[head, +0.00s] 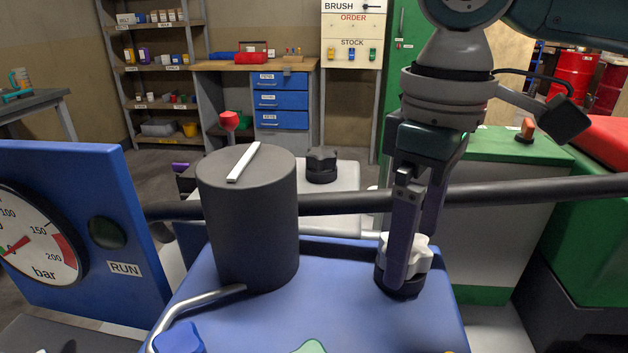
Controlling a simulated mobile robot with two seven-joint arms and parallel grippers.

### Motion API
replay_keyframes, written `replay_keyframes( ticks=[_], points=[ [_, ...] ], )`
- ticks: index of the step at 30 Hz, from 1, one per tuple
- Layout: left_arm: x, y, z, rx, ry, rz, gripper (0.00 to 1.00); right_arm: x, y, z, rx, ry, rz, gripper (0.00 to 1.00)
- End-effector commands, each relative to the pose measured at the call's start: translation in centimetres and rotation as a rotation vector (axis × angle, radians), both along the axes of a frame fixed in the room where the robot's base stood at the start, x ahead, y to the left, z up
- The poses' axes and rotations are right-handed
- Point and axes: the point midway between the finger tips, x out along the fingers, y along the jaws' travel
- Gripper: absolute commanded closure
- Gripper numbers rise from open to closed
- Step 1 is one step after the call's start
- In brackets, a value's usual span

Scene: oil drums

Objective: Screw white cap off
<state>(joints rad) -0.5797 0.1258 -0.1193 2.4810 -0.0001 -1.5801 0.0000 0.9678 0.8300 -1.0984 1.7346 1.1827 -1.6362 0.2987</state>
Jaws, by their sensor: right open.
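The white cap (417,255) has a lobed rim and sits on a short black neck (399,284) at the right of the blue machine top (330,295). My right gripper (408,262) comes down from above with its fingers pointing down. It is open, and its near finger passes in front of the cap, hiding part of it. The other finger is mostly behind, above the cap's far side. I cannot tell whether the fingers touch the cap. My left gripper is not in view.
A dark grey cylinder (248,225) with a white bar on top stands left of the cap. A black knob (321,165) on a white tank is behind it. A black pipe (345,203) runs behind the cap. A blue gauge panel (85,225) stands at left, and a bent metal pipe (190,301) lies in front.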

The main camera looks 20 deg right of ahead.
Motion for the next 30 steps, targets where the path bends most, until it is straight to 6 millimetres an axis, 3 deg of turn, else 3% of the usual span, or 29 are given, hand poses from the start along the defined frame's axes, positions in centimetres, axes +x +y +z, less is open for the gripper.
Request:
replay_keyframes(
  ticks=[6, 30],
  points=[
    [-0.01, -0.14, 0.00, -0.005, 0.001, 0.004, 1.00, 0.00, 0.01, -0.02, 0.000, 0.000, 0.000, 0.03],
    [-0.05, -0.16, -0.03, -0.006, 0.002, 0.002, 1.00, 0.02, 0.02, 0.02, 0.000, -0.001, 0.000, 0.92]
  ],
)
